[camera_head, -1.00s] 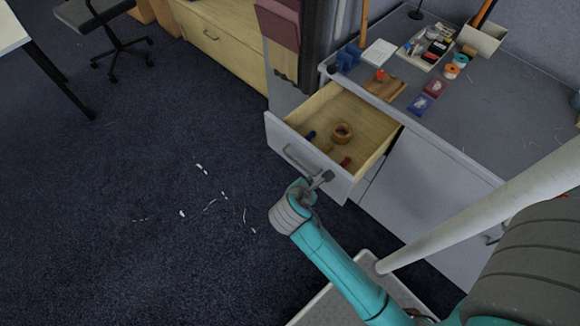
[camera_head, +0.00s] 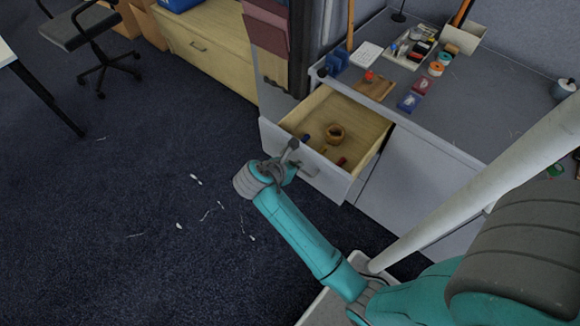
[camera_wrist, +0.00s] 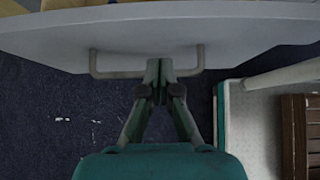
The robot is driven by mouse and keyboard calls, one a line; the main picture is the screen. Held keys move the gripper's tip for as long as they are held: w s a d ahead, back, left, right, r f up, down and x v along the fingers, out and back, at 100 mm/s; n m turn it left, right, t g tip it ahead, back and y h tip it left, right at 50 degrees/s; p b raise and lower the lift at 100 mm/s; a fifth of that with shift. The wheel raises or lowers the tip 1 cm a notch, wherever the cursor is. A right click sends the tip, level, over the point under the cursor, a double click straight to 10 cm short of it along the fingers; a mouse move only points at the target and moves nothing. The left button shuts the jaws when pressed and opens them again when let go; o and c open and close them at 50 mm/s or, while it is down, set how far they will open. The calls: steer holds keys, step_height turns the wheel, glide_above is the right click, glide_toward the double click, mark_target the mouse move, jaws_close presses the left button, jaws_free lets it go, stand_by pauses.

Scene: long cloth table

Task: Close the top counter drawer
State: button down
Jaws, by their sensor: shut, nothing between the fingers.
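The top counter drawer (camera_head: 345,188) is open in the head view, with its wooden inside showing and a grey front. In the wrist view the drawer front (camera_wrist: 230,38) spans the top, with its bar handle (camera_wrist: 108,74) below. My gripper (camera_head: 291,147) is at the drawer front, close to the handle. In the wrist view my gripper (camera_wrist: 160,66) is shut, with its fingertips at the middle of the handle bar. Nothing shows between the fingers. Whether the tips touch the handle or the front, I cannot tell.
In the drawer lie a tape roll (camera_head: 335,133) and a few small items. The grey countertop (camera_head: 470,110) holds several tools and boxes. A closed cabinet door (camera_head: 400,185) is right of the drawer.

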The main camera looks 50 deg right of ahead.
mark_target(306, 163)
steer(key=shift+x, duration=1.7)
